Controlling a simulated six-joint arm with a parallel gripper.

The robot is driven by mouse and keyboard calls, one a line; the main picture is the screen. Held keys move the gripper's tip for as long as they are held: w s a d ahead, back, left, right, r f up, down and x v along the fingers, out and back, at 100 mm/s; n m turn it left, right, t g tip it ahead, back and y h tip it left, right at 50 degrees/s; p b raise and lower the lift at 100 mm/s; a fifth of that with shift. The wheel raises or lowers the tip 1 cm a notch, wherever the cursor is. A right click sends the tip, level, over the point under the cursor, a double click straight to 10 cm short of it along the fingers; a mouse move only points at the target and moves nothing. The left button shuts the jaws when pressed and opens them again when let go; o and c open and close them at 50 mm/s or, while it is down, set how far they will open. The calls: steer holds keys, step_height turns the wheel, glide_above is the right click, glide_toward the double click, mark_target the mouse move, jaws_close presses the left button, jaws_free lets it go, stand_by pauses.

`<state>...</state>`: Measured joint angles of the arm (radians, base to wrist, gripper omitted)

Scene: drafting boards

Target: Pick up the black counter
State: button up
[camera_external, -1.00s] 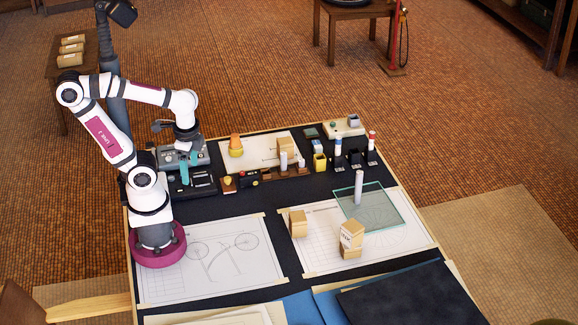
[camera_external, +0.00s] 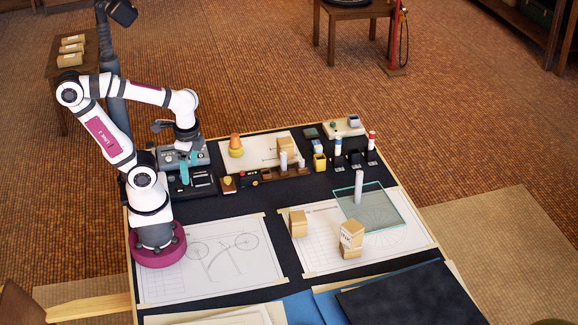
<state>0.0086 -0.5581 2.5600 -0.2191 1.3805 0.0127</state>
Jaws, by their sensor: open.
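My gripper (camera_external: 184,178) has teal fingers and points down over the back left of the drafting table, beside the grey device and the black tray. It holds nothing that I can see. I cannot single out a black counter with certainty. A small dark piece with red and yellow marks (camera_external: 249,178) lies right of the black tray, at the left end of a row of small wooden items, and is too small to identify. Several black stands (camera_external: 355,159) with upright markers are further right.
A grey device (camera_external: 196,155) and a black tray (camera_external: 203,184) are close to my gripper. An orange and yellow piece (camera_external: 236,147) is behind. Wooden blocks (camera_external: 351,240), a glass plate (camera_external: 385,215) and a white cylinder (camera_external: 359,186) are right. The dark mat's middle (camera_external: 250,202) is clear.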

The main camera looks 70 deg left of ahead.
steer(key=w+a+n, duration=0.2)
steer(key=w+a, duration=0.2)
steer(key=w, duration=0.4)
steer(key=n+h, duration=0.2)
steer(key=n, duration=0.2)
glide_toward(245, 175)
step_height(245, 175, down, 10)
steer(key=shift+f, duration=0.1)
jaws_close()
